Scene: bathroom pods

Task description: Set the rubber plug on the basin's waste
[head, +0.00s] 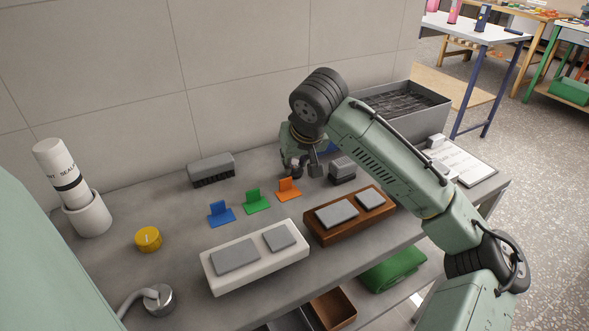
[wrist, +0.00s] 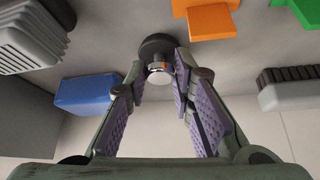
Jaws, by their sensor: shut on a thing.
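My gripper (wrist: 162,85) points down over the back of the grey bench and is shut on a small silver knob (wrist: 160,77). The knob stands on a round black disc (wrist: 158,46), which looks like the rubber plug. The disc lies just beyond the fingertips. In the head view my gripper (head: 300,162) is behind the orange bracket, and the fingers mostly hide what they hold. I cannot make out a basin or its waste in either view.
Near my gripper are an orange bracket (head: 288,189), a green bracket (head: 257,201), a blue bracket (head: 221,213), a grey ribbed block (head: 342,170) and a brush (head: 211,169). A white tray (head: 255,280) and brown tray (head: 350,230) lie in front. A dark crate (head: 425,122) stands right.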

